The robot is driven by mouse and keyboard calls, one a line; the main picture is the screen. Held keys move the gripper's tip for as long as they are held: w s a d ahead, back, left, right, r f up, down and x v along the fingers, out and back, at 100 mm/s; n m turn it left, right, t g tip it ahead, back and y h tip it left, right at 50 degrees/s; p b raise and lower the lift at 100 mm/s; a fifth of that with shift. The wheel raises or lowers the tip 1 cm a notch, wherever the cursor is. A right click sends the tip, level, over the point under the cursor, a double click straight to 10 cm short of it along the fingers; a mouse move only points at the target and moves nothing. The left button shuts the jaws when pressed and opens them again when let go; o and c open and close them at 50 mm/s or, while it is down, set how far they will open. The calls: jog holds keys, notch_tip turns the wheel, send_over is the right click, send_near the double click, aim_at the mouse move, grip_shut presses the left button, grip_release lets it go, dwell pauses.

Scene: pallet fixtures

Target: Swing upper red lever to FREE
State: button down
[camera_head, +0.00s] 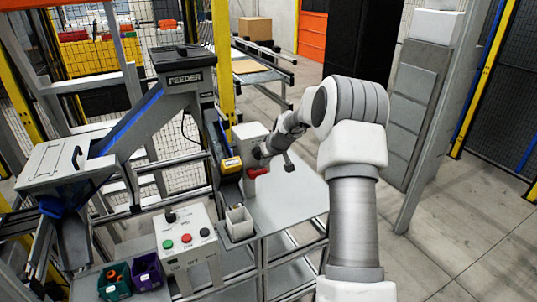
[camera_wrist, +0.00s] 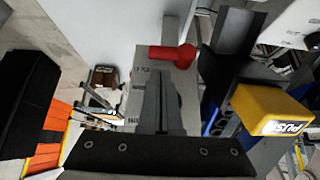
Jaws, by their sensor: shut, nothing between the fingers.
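A red lever (camera_head: 258,172) sticks out from a grey-white box (camera_head: 247,131) on the fixture table, near its front face. In the wrist view the red lever (camera_wrist: 173,55) lies across the top of a grey plate (camera_wrist: 138,97) with small dark lettering; I cannot read a clear FREE mark. Only one red lever shows. My gripper (camera_wrist: 160,75) is shut and empty, its fingers over the plate, just below the lever in the picture. I cannot tell whether they touch it. In the head view my gripper (camera_head: 261,152) is beside the box, its tips mostly hidden.
A yellow PUSH block (camera_head: 231,164) is left of the lever; it shows large at right in the wrist view (camera_wrist: 270,110). A white bin (camera_head: 239,224), a button box (camera_head: 185,240) and the feeder chute (camera_head: 128,122) stand further left.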

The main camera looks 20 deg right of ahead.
aim_at(257, 173)
jog(key=shift+x, duration=1.45)
jog(key=shift+f, duration=0.15)
jog(key=shift+d+y+b, duration=0.1)
jog(key=shift+y+b, duration=0.2)
jog(key=shift+b, duration=0.1)
